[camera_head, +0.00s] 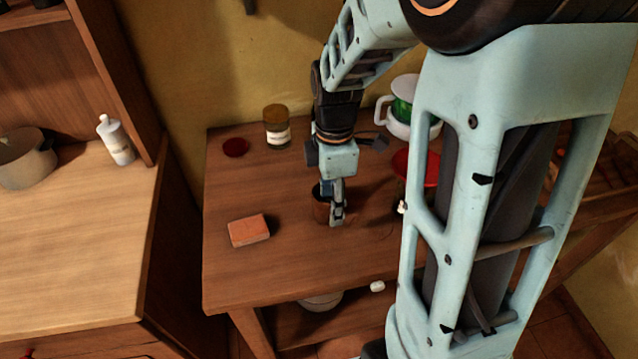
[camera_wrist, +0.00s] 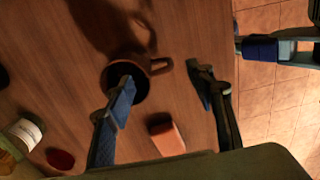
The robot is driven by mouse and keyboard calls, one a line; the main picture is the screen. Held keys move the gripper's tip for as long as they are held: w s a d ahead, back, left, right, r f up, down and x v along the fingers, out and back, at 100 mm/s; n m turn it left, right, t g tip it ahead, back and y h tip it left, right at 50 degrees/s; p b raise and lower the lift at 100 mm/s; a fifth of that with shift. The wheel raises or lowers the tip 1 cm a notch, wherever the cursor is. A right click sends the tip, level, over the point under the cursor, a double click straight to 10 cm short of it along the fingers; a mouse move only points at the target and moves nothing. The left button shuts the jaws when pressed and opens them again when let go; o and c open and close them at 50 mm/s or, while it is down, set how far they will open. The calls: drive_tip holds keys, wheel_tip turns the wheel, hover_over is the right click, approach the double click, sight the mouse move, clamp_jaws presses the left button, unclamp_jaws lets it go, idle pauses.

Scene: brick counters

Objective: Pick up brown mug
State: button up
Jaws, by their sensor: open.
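The brown mug (camera_head: 321,208) stands upright on the wooden table, partly hidden by my gripper (camera_head: 334,208). In the wrist view the mug's rim (camera_wrist: 105,82) and handle are seen from above, with the handle pointing right. My gripper (camera_wrist: 163,76) is open and points down at the mug. One blue finger overlaps the mug's opening; the other is to the right, past the handle. The handle side lies between the fingers in the picture. I cannot tell whether the left finger is inside the mug or above it, or whether either finger touches it.
An orange brick-like block (camera_head: 248,230) lies left of the mug. A labelled jar (camera_head: 277,128) and a dark red disc (camera_head: 236,147) are further back. A red bowl (camera_head: 416,168) and a white-and-green pot (camera_head: 399,108) stand to the right, partly behind my arm. The table's front left is clear.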

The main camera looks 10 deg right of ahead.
sight(327, 209)
wheel_tip(327, 209, down, 6)
drive_tip(key=shift+r, duration=0.1)
idle(0.4)
clamp_jaws()
